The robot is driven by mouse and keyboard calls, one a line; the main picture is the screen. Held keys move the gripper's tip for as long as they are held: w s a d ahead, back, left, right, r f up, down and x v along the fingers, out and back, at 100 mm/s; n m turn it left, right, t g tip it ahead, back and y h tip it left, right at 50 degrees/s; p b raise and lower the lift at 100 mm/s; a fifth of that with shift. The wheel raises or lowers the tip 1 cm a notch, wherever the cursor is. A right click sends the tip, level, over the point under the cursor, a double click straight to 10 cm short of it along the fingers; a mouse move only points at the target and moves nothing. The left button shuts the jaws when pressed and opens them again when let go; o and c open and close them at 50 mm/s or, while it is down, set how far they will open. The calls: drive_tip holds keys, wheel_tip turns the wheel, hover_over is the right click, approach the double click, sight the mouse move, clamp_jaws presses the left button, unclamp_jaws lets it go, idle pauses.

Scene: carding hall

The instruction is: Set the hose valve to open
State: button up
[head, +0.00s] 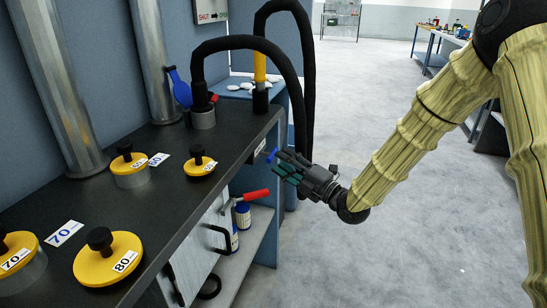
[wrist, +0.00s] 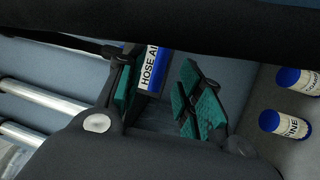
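A label reading "HOSE AI…" (wrist: 150,72), white with a blue edge, shows between my gripper's fingers in the wrist view; its end is hidden. In the head view a small blue piece (head: 272,155) shows at the bench's right edge, right by my fingertips; I cannot tell if it is the valve's handle. My gripper (head: 281,165) is just off that edge. In the wrist view its teal-padded fingers (wrist: 160,92) stand apart, with nothing seen clamped between them. The valve body and its setting cannot be made out. A black hose (head: 308,75) loops down behind my gripper.
The dark bench top (head: 110,195) holds yellow knobbed weights (head: 108,258). A red-handled lever (head: 250,196) sticks out below my gripper. Blue-capped bottles (head: 243,215) stand on the shelf beneath, also in the wrist view (wrist: 288,78).

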sight(273, 153)
drive_tip(key=shift+x, duration=2.4)
clamp_jaws()
